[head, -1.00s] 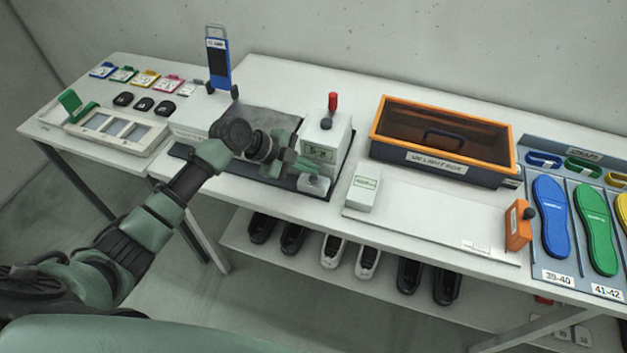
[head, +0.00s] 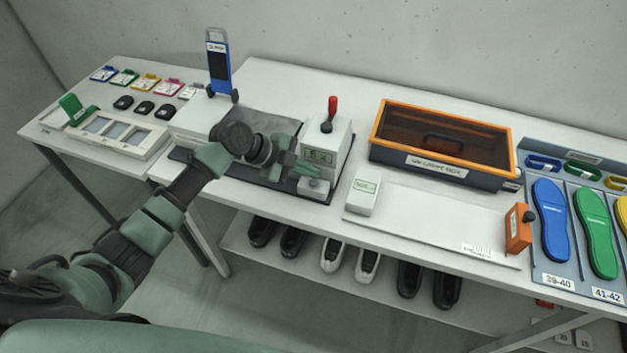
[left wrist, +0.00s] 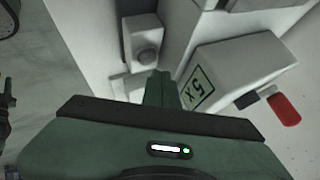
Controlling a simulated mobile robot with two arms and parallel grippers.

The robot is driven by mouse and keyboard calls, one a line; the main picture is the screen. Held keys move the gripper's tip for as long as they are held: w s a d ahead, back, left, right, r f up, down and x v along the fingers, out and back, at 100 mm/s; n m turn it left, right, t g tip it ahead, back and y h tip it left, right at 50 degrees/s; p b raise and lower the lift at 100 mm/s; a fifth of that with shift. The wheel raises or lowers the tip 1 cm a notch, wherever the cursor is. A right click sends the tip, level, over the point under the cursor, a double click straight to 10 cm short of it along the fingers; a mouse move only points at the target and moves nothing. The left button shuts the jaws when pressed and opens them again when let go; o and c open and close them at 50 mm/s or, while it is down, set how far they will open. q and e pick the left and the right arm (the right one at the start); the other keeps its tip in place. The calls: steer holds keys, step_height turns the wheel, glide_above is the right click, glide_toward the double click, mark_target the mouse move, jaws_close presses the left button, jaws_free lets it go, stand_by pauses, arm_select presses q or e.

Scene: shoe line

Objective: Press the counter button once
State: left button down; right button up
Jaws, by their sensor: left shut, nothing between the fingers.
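A small white box with a round grey button (head: 314,185) sits at the table's front, before a white machine (head: 326,145) with a green-framed display and a red-topped lever. In the left wrist view the grey button (left wrist: 147,55) lies just beyond my fingertips, and the machine (left wrist: 222,75) is to the right. My left gripper (head: 309,167) is shut and empty, close above and behind the button box; it also shows in the left wrist view (left wrist: 160,76). I cannot tell whether it touches the box. My right gripper is out of view.
A white device with a green screen (head: 362,195) stands to the right, and an orange box with a black knob (head: 518,230) farther right. An orange-rimmed bin (head: 445,120) stands behind. A blue upright holder (head: 218,65) is at the back. Shoes line the lower shelf (head: 390,290).

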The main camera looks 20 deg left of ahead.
mark_target(310, 182)
arm_select(q)
steer(key=shift+f, duration=0.1)
stand_by(0.8)
steer(key=shift+f+b, duration=0.3)
steer(key=shift+b, duration=0.25)
steer(key=shift+f+b, duration=0.6)
stand_by(0.5)
steer(key=shift+r, duration=0.1)
steer(key=shift+r+p, duration=0.6)
steer(key=shift+r, duration=0.3)
steer(key=shift+r, duration=0.1)
steer(key=shift+r+p, duration=1.65)
steer(key=shift+r, duration=0.8)
